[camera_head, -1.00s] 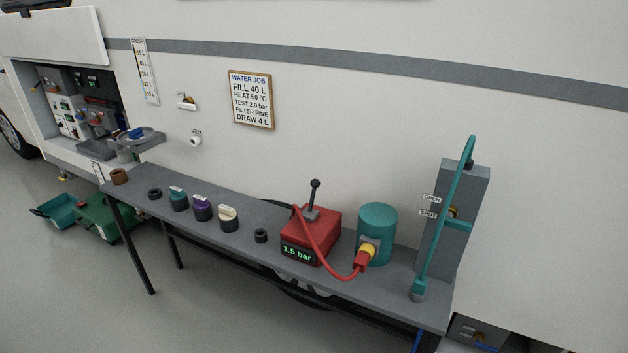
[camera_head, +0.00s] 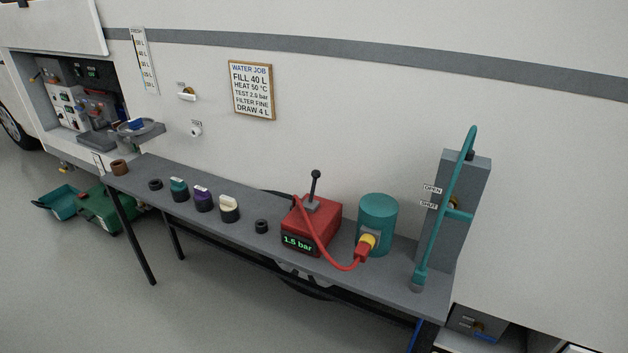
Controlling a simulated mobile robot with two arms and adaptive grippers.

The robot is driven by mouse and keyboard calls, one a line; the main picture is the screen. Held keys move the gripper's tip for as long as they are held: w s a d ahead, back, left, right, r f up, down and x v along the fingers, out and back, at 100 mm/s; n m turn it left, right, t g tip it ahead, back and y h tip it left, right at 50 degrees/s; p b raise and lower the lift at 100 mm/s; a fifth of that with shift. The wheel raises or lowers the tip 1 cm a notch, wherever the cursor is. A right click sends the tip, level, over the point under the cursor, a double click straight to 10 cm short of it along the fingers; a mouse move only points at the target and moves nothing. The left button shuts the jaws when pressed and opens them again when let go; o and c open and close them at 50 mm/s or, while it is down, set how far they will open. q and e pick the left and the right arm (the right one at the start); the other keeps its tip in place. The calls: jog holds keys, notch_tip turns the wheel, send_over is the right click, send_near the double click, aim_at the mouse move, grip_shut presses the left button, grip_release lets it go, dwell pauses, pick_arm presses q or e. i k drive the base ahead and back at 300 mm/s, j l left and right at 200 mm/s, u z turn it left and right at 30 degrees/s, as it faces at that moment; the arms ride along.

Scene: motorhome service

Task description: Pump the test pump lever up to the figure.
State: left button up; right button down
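The red test pump (camera_head: 318,222) stands on the grey bench, right of its middle. Its black-knobbed lever (camera_head: 314,187) stands nearly upright on top. The green display (camera_head: 298,243) on its front reads about 1.5 or 1.6 bar; the last digit is hard to make out. A red hose (camera_head: 327,252) runs from the pump to a yellow and red fitting on the teal canister (camera_head: 377,222). The water job card (camera_head: 251,90) on the wall lists a test figure of about 2 bar, its decimal too small to be sure of. Neither of my grippers is in view.
The bench (camera_head: 270,245) also holds several knob-like caps and rings to the left of the pump. A grey post (camera_head: 466,205) with a teal pipe stands at its right end. An open service bay (camera_head: 82,100) is at far left. Green containers (camera_head: 103,210) lie on the floor.

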aim_at(316, 174)
jog(key=i+l+u, duration=0.1)
jog(key=l, duration=0.25)
jog(key=i+l+u, duration=0.1)
jog(key=i+l, duration=0.15)
jog(key=l, duration=0.15)
jog(key=i+l+u, duration=0.1)
jog(key=l, duration=0.25)
jog(key=i, duration=0.05)
